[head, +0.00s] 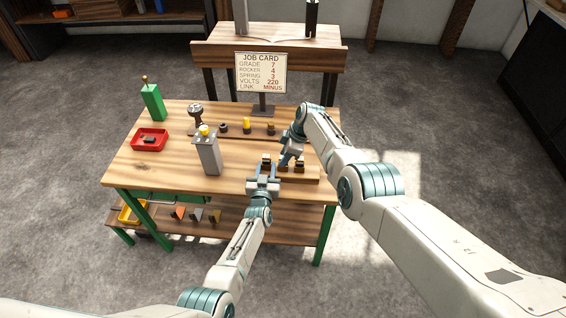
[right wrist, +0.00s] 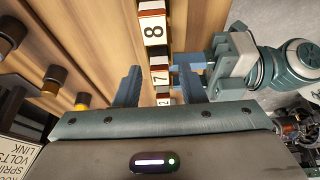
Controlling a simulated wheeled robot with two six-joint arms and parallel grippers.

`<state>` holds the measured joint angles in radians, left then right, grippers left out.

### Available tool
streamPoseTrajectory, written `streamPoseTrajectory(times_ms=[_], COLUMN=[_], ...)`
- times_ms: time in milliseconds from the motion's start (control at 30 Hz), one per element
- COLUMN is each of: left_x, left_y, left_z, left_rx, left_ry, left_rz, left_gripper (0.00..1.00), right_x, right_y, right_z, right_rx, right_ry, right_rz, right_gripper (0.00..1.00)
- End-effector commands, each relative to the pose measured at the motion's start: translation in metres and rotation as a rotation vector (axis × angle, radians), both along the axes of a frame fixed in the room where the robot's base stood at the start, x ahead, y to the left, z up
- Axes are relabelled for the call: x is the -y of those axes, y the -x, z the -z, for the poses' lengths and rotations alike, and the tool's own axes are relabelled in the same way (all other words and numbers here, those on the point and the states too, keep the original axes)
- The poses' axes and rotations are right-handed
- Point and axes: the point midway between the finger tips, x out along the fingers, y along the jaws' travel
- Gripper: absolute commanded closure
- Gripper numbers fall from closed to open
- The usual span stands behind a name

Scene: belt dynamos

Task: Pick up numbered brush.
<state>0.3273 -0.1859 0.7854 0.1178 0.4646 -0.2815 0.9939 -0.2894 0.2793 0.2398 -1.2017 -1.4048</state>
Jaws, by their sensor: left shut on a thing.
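A row of numbered brushes stands on a wooden strip (head: 311,178) at the table's front right. In the right wrist view I read brush 8 (right wrist: 153,30), brush 7 (right wrist: 160,76) and a partly hidden brush 2 (right wrist: 163,100). My left gripper (head: 263,181) reaches in from the front; in the right wrist view its fingers (right wrist: 187,62) meet the side of brush 7, and it is shut on it. My right gripper (right wrist: 160,85) is open, its fingers apart on either side of the row near brush 7. In the head view, my right wrist hides part of the row.
A job card (head: 261,73) reads grade 7. A grey box with a yellow knob (head: 207,153), a red tray (head: 149,139), a green block (head: 153,103) and a dark stand (head: 195,115) are on the table. Small parts (head: 247,126) line a strip behind.

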Motion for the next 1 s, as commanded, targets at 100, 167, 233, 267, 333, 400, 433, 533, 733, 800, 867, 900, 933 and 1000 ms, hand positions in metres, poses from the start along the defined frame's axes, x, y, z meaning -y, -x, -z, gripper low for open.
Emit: streamPoseTrajectory(times_ms=[100, 167, 233, 267, 333, 400, 433, 533, 733, 800, 867, 900, 933, 1000], left_x=[0.000, 0.000, 0.000, 0.000, 0.000, 0.000, 0.000, 0.000, 0.000, 0.000, 0.000, 0.000, 0.000, 0.000], left_y=[-0.001, -0.001, -0.001, -0.001, -0.001, -0.001, -0.001, -0.001, 0.000, 0.000, 0.000, 0.000, 0.000, 0.000], left_z=[-0.001, -0.001, -0.001, -0.001, -0.001, -0.001, -0.001, -0.001, -0.001, 0.000, 0.000, 0.000, 0.000, 0.000], left_rx=[0.002, 0.002, 0.002, 0.002, 0.002, 0.002, 0.002, 0.002, 0.001, 0.001, 0.001, 0.001, 0.001, 0.001], left_ry=[0.001, 0.001, 0.001, 0.001, 0.001, 0.000, 0.000, 0.000, 0.000, 0.000, 0.000, 0.000, 0.000, 0.000], left_rz=[0.000, 0.000, 0.000, 0.000, 0.000, 0.000, 0.000, 0.000, 0.000, 0.000, 0.000, 0.000, 0.000, 0.000], left_gripper=[1.00, 1.00, 1.00, 1.00, 1.00, 1.00, 1.00, 1.00, 1.00, 1.00, 1.00, 1.00, 1.00, 1.00], right_x=[0.000, 0.000, 0.000, 0.000, 0.000, 0.000, 0.000, 0.000, -0.001, -0.001, -0.001, -0.001, -0.001, 0.000], right_y=[0.000, 0.000, 0.000, 0.000, 0.000, 0.000, 0.000, 0.000, -0.001, -0.001, 0.000, -0.001, -0.001, -0.001], right_z=[0.000, 0.000, 0.000, 0.000, 0.000, 0.000, 0.000, -0.001, -0.013, -0.020, -0.026, -0.035, -0.040, -0.051], right_rx=[0.000, 0.000, 0.000, 0.000, 0.000, 0.000, 0.000, 0.001, 0.003, 0.004, 0.003, 0.005, 0.006, 0.004], right_ry=[0.000, 0.000, 0.000, 0.000, 0.000, 0.000, 0.000, 0.000, -0.002, -0.002, -0.002, -0.003, -0.003, -0.002], right_rz=[0.000, 0.000, 0.000, 0.000, 0.000, 0.000, 0.000, 0.000, -0.002, -0.001, 0.000, 0.000, -0.001, 0.000], right_gripper=[0.88, 0.99, 1.00, 1.00, 1.00, 1.00, 1.00, 1.00, 1.00, 1.00, 1.00, 1.00, 1.00, 1.00])
